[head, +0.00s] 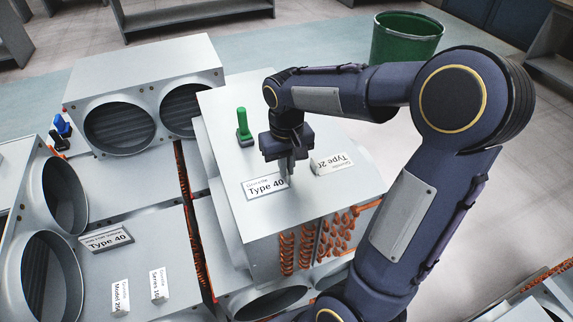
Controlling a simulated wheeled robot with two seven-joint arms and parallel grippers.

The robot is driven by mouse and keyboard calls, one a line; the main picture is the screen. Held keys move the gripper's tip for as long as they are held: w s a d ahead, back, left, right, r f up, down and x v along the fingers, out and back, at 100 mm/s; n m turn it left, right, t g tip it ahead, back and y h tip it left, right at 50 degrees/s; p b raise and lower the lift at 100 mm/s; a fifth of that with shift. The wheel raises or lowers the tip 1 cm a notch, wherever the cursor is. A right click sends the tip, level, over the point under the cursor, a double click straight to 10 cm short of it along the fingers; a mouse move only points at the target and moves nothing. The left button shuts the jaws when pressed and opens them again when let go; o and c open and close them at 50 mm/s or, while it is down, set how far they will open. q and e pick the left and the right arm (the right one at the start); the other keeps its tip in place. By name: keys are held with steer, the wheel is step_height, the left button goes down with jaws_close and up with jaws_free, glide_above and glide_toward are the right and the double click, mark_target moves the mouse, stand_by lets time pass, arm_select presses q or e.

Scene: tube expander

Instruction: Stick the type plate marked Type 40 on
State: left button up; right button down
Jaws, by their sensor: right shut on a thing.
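A white plate marked Type 40 (262,188) is at my right gripper (287,172), over the light grey top of the cabinet (320,205). My right gripper points down and is shut on the plate's right end. I cannot tell whether the plate touches the top. A white plate marked Type 20 (333,165) is just right of the gripper, upside down in the picture. A grey plate marked Type 40 (106,239) is on the grey unit at left. My left gripper is not in view.
A green-handled object (243,128) stands behind the gripper. Small labels, Model 20 (120,297) and Series 10 (159,285), are at lower left. Large round openings (120,128) line the grey housings. A green bin (405,40) stands on the floor behind.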

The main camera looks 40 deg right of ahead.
stand_by(0.3)
steer(key=c, duration=1.5)
jaws_free()
steer(key=shift+r, duration=0.1)
step_height(320, 180, up, 8)
steer(key=shift+f, duration=0.2)
